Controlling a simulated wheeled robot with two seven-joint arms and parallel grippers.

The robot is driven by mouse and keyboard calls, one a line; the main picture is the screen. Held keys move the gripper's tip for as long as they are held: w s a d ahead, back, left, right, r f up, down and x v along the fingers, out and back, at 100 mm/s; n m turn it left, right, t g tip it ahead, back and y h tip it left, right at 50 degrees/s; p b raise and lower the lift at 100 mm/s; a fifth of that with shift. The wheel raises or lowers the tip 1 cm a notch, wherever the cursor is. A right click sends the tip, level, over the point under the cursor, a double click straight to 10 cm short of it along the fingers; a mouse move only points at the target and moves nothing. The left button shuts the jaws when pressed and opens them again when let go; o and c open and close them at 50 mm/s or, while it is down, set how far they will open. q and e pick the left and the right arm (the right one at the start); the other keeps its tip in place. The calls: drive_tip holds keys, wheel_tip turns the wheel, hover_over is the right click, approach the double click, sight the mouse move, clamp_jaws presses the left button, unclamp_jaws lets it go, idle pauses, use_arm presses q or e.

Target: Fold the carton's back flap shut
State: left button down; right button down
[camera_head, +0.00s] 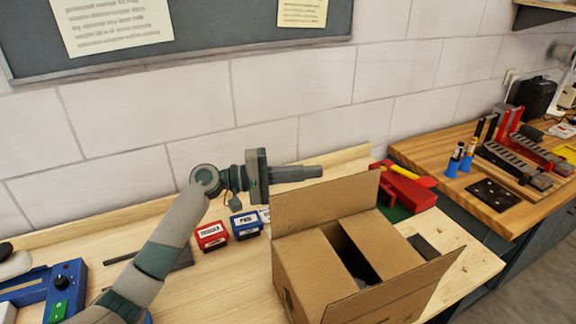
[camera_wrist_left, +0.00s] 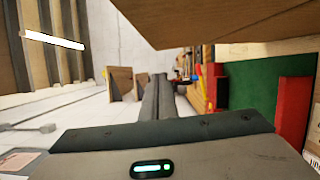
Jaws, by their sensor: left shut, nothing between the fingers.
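The brown cardboard carton (camera_head: 310,275) stands on the bench. Its back flap (camera_head: 325,204) stands up nearly vertical along the far edge. The two side flaps (camera_head: 378,246) lie folded inward with a dark gap between them. The front flap (camera_head: 398,292) sticks outward on the near side. My left gripper (camera_head: 318,172) is shut and empty, its fingers pointing right, just above and behind the back flap's top edge. In the left wrist view its closed fingers (camera_wrist_left: 158,97) point away, and a brown cardboard surface (camera_wrist_left: 220,18) fills the top. My right gripper is not in view.
A red stamp box (camera_head: 211,236) and a blue one (camera_head: 246,224) stand left of the carton. A red tool with a yellow part (camera_head: 408,185) lies behind it. A blue device (camera_head: 60,290) sits at the left. A second bench (camera_head: 440,150) holds tools.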

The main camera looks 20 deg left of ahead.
sight(328, 202)
use_arm(q)
drive_tip(key=s+d+p, duration=0.2)
drive_tip(key=s, duration=0.1)
drive_tip(key=shift+d+r, duration=0.15)
drive_tip(key=shift+d, duration=0.1)
drive_tip(key=shift+s+d, duration=0.1)
drive_tip(key=shift+s, duration=0.05)
idle(0.4)
